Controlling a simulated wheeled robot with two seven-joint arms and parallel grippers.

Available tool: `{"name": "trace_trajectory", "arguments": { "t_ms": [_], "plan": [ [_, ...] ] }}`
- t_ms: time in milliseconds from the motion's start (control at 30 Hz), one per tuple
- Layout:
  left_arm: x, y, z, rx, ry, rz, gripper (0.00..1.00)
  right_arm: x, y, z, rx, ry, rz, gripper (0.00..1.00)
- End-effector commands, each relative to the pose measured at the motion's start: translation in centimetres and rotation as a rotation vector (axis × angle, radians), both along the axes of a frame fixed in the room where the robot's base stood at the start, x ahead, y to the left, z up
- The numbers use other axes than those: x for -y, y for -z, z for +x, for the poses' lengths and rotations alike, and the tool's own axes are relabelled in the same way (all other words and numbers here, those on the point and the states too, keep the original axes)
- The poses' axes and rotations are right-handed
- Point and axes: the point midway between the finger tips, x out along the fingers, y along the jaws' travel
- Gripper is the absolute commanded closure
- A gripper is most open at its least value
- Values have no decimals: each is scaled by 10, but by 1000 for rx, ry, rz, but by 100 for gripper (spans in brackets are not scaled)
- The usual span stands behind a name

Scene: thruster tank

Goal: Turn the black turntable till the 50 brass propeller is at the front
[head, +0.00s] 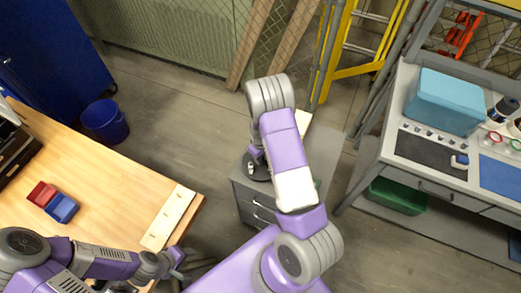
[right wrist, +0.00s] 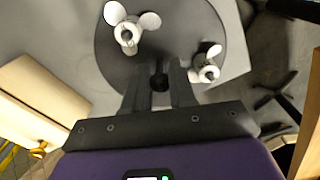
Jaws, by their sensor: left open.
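The black turntable (right wrist: 185,35) is a dark round disc near the top of the right wrist view. It carries two pale propellers on hubs, one at the upper left (right wrist: 127,32) and one at the right (right wrist: 205,70). Neither shows a readable number or a clear brass colour. My right gripper (right wrist: 160,78) is over the near part of the disc, fingers apart, with a small dark post (right wrist: 159,82) between them; contact cannot be told. In the head view the turntable (head: 258,173) is mostly hidden by my right arm. My left gripper (head: 181,262) is open near the wooden table's edge.
The turntable stands on a grey drawer cabinet (head: 253,208). A wooden table (head: 110,170) with a red bin (head: 42,194) and a blue bin (head: 62,208) is at the left. A grey workbench (head: 420,175) stands at the right. A blue bucket (head: 106,121) is on the floor.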

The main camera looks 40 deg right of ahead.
Motion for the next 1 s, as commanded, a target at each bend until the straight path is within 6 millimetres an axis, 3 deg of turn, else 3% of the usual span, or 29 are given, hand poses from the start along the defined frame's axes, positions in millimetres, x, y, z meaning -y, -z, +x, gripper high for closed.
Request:
{"name": "trace_trajectory", "arguments": {
  "t_ms": [33, 167, 333, 700, 1000],
  "plan": [
    [0, 0, 0, 0, 0, 0, 57, 0, 0, 0, 0, 0, 0, 83],
    [0, 0, 0, 0, 0, 0, 57, 0, 0, 0, 0, 0, 0, 100],
    [0, 2, 0, 0, 0, 0, 57, 0, 1, 0, 0, -31, 1, 100],
    [0, 13, 0, 0, 0, 0, 57, 0, 1, 0, 1, -273, 1, 100],
    [0, 13, 0, 0, 0, 0, 57, 0, 0, 0, 0, -301, 0, 100]
  ]
}}
